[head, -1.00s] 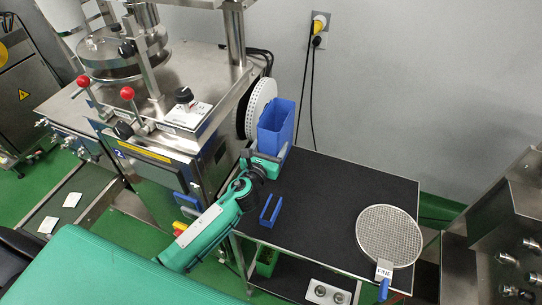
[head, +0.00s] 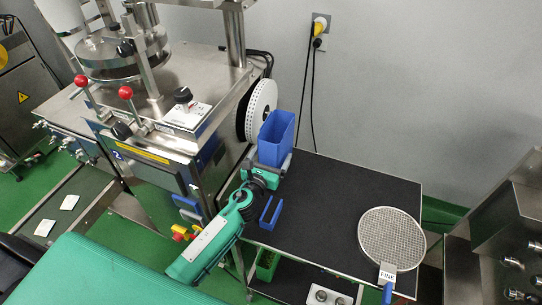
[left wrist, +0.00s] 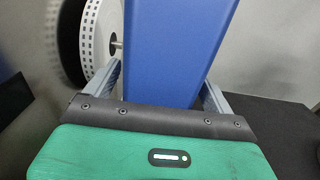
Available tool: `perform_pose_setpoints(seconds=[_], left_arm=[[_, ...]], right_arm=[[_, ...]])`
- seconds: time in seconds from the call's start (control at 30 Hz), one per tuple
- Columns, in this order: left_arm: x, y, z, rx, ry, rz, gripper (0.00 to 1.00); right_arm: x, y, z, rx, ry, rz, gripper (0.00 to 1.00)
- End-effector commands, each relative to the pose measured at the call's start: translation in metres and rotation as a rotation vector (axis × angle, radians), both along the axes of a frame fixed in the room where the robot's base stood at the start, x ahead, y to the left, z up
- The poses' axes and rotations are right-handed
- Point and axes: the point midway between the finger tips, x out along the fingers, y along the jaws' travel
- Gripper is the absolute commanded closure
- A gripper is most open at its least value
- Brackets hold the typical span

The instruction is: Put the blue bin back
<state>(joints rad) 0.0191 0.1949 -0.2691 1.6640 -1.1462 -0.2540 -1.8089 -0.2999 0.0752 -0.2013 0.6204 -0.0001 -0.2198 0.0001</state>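The blue bin (head: 277,135) is upright at the left back corner of the black-topped table (head: 340,200), beside the machine. My left gripper (head: 268,163) has its fingers on either side of the bin's lower part and appears shut on it. In the left wrist view the bin (left wrist: 170,50) fills the space between the fingers (left wrist: 163,90). I cannot tell whether its base touches the table. My right gripper is not in view.
White perforated reels (head: 262,108) stand close behind the bin. The steel machine (head: 165,150) is to its left. A blue U-shaped piece (head: 270,212) and a round mesh sieve (head: 390,236) lie on the table. The table's middle is clear.

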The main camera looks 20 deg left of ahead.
Motion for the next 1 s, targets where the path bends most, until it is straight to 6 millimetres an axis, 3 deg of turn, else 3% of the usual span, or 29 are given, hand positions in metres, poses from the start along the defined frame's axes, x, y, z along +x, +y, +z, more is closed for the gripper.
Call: perform_pose_setpoints(seconds=[0.27, 0.7, 1.0], left_arm=[[-0.001, 0.0, 0.004, 0.0, 0.0, 0.0, 0.13], [-0.083, 0.003, 0.0, 0.001, 0.001, -0.001, 0.13], [-0.116, 0.004, 0.002, 0.001, 0.0, 0.0, 0.13]], right_arm=[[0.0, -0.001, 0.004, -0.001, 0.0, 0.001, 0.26], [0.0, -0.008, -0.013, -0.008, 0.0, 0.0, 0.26], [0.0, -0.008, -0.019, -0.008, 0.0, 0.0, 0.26]])
